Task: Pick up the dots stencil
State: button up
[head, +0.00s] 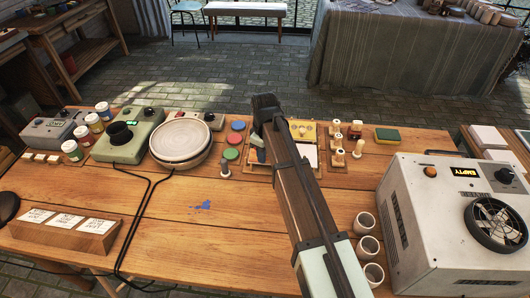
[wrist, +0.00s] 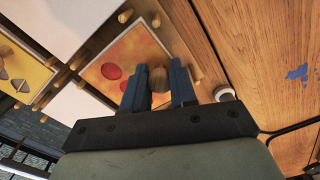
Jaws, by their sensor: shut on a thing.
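The dots stencil (wrist: 128,56) is an orange-yellow square panel with red dots. It shows in the wrist view just ahead of my fingers, partly covered by them. A wooden knob (wrist: 160,76) at its near edge sits between the two blue-grey fingers of my gripper (wrist: 157,84), which is shut on it. In the head view my gripper (head: 257,148) is over the left side of the stencil rack, and my arm hides most of the dots stencil. I cannot tell whether the stencil is lifted off its rack.
A yellow stencil (wrist: 22,72) and white panels (wrist: 78,104) lie beside it. Paint lids (head: 232,138) and stacked plates (head: 180,140) stand left of the rack. Wooden stamps (head: 338,150) and a grey machine (head: 440,230) are at right. The front middle table is clear around a blue stain (head: 201,205).

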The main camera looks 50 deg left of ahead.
grip_shut()
notch_tip(320, 180, up, 9)
jog(key=shift+w+r, duration=0.1)
jog(key=shift+r, duration=0.1)
jog(key=w+d+r+m, duration=0.1)
jog(key=w+d+m, duration=0.1)
jog(key=w+d, duration=0.7)
jog(key=shift+f+n, duration=0.5)
jog(key=shift+f, duration=2.05)
jog(key=shift+f+n, duration=0.5)
jog(key=shift+f, duration=2)
jog(key=shift+f, duration=0.15)
